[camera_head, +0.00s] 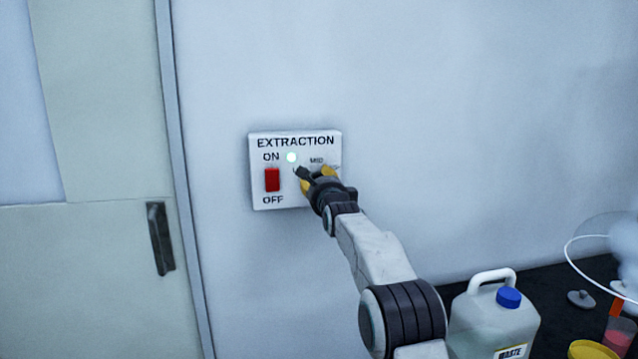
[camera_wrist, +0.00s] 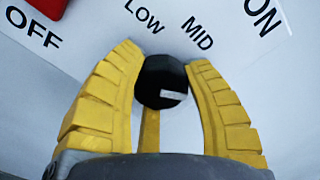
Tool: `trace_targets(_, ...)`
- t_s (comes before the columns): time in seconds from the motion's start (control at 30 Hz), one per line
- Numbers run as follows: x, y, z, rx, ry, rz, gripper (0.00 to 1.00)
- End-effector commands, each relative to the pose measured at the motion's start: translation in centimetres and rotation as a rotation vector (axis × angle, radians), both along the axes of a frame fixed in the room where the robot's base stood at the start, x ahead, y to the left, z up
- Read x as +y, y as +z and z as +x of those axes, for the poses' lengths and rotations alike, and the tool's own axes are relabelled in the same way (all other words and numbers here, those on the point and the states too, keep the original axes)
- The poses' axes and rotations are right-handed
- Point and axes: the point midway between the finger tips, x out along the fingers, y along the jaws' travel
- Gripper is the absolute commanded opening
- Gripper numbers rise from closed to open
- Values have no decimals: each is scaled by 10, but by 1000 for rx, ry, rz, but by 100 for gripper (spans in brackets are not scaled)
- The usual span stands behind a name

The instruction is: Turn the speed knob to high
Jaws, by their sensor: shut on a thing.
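The white EXTRACTION panel (camera_head: 262,201) is on the wall in the head view. In the wrist view the black speed knob (camera_wrist: 160,76) is between the yellow fingers of my gripper (camera_wrist: 166,82), which are shut on its sides. A short white mark on the knob's face points to the right in that view, clockwise of the MID label. LOW and MID show above the knob. No HIGH label is visible; the right finger covers that side. In the head view my gripper (camera_head: 317,177) covers the panel's right part and mostly hides the knob.
A door with a dark handle (camera_head: 160,238) is at left. A waste jug (camera_head: 490,318) stands on the dark bench (camera_head: 555,290) at lower right. The wall around the panel is clear.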

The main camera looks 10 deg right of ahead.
Motion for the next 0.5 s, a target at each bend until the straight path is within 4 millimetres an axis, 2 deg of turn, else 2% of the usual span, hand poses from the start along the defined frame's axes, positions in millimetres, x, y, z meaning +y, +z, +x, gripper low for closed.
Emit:
trace_targets(0.27, 3, 6, -1, -13, 4, 1, 14)
trace_targets(0.3, 3, 6, -1, -13, 4, 1, 49)
trace_targets(0.5, 2, 4, -1, -9, 3, 0, 67)
